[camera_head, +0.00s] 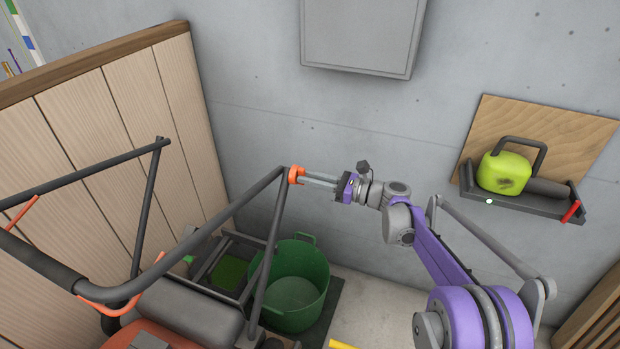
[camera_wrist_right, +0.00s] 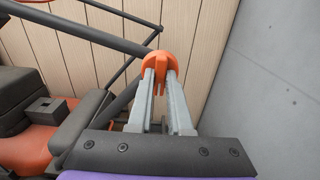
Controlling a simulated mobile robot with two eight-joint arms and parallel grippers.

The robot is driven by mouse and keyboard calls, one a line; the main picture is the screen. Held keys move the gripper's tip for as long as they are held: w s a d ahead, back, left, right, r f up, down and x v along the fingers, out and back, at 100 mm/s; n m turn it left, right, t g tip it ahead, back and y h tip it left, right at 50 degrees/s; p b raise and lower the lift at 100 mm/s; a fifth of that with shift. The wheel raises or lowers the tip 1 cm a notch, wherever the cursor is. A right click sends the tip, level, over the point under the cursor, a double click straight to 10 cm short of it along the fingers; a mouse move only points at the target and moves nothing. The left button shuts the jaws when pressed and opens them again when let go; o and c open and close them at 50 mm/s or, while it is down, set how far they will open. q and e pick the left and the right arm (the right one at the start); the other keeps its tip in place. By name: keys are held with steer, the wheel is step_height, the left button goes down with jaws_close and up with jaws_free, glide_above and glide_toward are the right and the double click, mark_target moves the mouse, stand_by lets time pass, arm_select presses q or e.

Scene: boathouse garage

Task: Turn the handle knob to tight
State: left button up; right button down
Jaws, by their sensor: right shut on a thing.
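The orange handle knob (camera_head: 296,174) sits at the bend of the dark tubular handle (camera_head: 215,222) of a mower-like machine. My right gripper (camera_head: 305,177) reaches it from the right, with its fingers level. In the right wrist view the knob (camera_wrist_right: 160,64) shows a raised orange rib between the two grey fingertips (camera_wrist_right: 160,75), and the fingers are shut on it. The fingertips hide part of the knob. I see no mark that tells whether it is tight. My left gripper is not in view.
A green tub (camera_head: 298,290) stands below the handle. A wooden panel wall (camera_head: 110,120) is behind on the left. A shelf (camera_head: 520,208) with a yellow-green can (camera_head: 503,170) is on the right of the concrete wall. A grey box (camera_head: 360,35) hangs above.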

stand_by(0.3)
steer(key=shift+f+n+p, duration=0.1)
steer(key=shift+n+p, duration=2.4)
steer(key=shift+n, duration=15.4)
